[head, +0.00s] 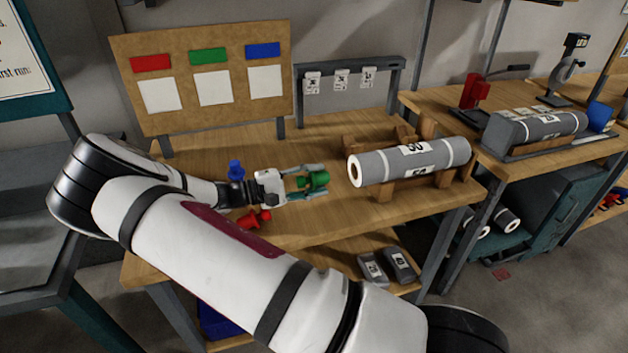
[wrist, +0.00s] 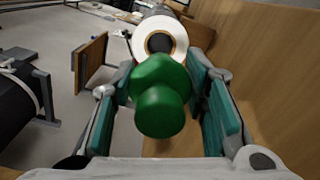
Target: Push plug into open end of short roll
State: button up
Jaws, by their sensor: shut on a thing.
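My gripper (head: 307,181) is shut on a green plug (head: 319,179), held above the bench at its middle. In the wrist view the green plug (wrist: 160,95) sits between the teal finger pads. A short grey roll (head: 412,162) lies on a wooden cradle (head: 385,190) to the right of the gripper. Its open end (head: 355,171) has a white rim and faces the plug. In the wrist view the roll's open end (wrist: 160,42) shows just beyond the plug, which hides its lower part. The plug is apart from the roll in the head view.
A blue plug (head: 236,169) stands and a red plug (head: 255,219) lies on the bench near my arm. A board with red, green and blue labels (head: 207,75) stands behind. Another roll (head: 540,130) lies on the right bench. Grey blocks (head: 387,266) sit on the lower shelf.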

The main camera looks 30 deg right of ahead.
aim_at(297, 183)
jog(key=shift+p+x, duration=0.75)
jog(key=shift+x, duration=2.1)
jog(key=shift+p+x, duration=0.4)
jog(key=shift+x, duration=0.85)
jog(key=o, duration=1.2)
jog(key=v, duration=1.2)
